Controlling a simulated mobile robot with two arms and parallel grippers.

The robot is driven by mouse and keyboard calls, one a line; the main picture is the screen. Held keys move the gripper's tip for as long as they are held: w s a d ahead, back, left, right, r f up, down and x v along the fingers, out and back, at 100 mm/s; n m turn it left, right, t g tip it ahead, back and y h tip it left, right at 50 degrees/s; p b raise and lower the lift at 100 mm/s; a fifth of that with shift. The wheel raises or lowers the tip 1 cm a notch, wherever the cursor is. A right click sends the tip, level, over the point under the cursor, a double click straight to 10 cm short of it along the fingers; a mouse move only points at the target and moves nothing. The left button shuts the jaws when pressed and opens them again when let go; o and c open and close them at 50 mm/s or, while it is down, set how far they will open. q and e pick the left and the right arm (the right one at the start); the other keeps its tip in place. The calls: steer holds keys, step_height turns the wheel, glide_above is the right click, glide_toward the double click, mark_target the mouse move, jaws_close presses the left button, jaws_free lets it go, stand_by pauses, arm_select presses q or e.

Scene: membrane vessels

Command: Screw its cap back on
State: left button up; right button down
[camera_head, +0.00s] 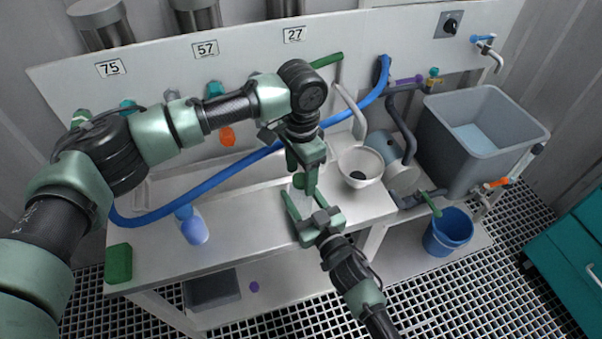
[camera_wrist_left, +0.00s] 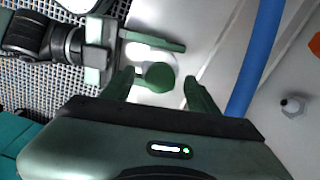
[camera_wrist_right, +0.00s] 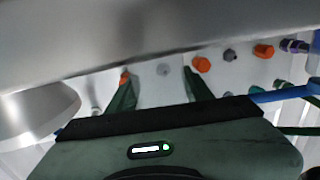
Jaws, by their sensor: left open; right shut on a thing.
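A green round cap (camera_wrist_left: 158,76) shows in the left wrist view on top of a white bottle (camera_wrist_left: 152,54), mostly hidden under it. I cannot tell whether the thread is engaged. In the head view the cap (camera_head: 299,180) is partly behind my left fingers. My left gripper (camera_head: 303,176) points down from above, open, with its fingers on either side of the cap and apart from it. My right gripper (camera_head: 306,205) is shut on the bottle from the front, above the bench. The right wrist view does not show the bottle clearly.
A white bowl (camera_head: 360,166) stands close to the right of my grippers. A blue hose (camera_head: 240,166) runs behind them along the bench (camera_head: 255,218). A blue-and-white bottle (camera_head: 192,226) and a green block (camera_head: 118,263) are at left. A grey sink (camera_head: 480,145) is at right.

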mark_target(307, 205)
arm_select(q)
step_height(307, 205, up, 12)
steer(key=shift+f, duration=0.2)
arm_select(e)
steer(key=c, duration=0.5)
jaws_free()
arm_select(q)
steer(key=shift+f, duration=0.2)
arm_select(e)
steer(key=v, duration=0.7)
steer(key=shift+s+d, duration=0.15)
steer(key=shift+s, duration=0.2)
steer(key=shift+f, duration=0.1)
